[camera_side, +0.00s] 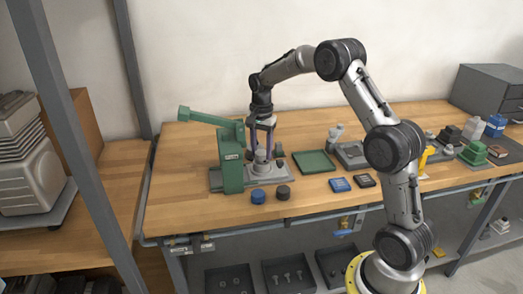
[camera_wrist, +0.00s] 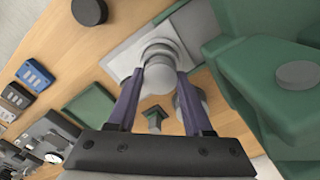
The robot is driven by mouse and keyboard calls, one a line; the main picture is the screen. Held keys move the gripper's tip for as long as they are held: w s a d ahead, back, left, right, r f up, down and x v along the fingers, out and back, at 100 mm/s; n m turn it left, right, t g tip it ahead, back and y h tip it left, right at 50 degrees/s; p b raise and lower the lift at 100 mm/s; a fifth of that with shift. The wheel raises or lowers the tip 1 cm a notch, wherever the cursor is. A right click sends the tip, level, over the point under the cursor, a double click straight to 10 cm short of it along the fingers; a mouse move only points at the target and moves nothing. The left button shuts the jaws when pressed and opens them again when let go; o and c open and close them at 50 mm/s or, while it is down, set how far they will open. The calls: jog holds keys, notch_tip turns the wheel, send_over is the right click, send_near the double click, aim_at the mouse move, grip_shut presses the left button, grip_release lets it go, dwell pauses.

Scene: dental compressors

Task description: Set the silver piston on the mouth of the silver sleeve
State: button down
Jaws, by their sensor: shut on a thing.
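My gripper (camera_side: 262,147) points down over the grey plate beside the green press, its purple fingers shut on the silver piston (camera_side: 260,155). In the wrist view my gripper (camera_wrist: 162,80) has a finger on either side of the pale, round piston (camera_wrist: 158,78). The silver sleeve (camera_side: 262,168) appears to stand upright on the plate directly below the piston. A round, pale rim (camera_wrist: 160,48) shows just beyond the piston in the wrist view and seems to be the sleeve's. Whether piston and sleeve touch cannot be told; the sleeve's mouth is hidden.
The green press (camera_side: 231,160), with its long lever (camera_side: 205,117), stands close at the left. A green tray (camera_side: 313,162) lies to the right. A grey cylinder (camera_wrist: 190,100) is near the right finger.

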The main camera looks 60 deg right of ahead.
jog(key=shift+f, duration=0.55)
dwell(1.3)
jog(key=shift+c, duration=1.2)
grip_release()
jog(key=shift+o, duration=0.3)
jog(key=shift+o, duration=0.9)
jog(key=shift+r, duration=3.5)
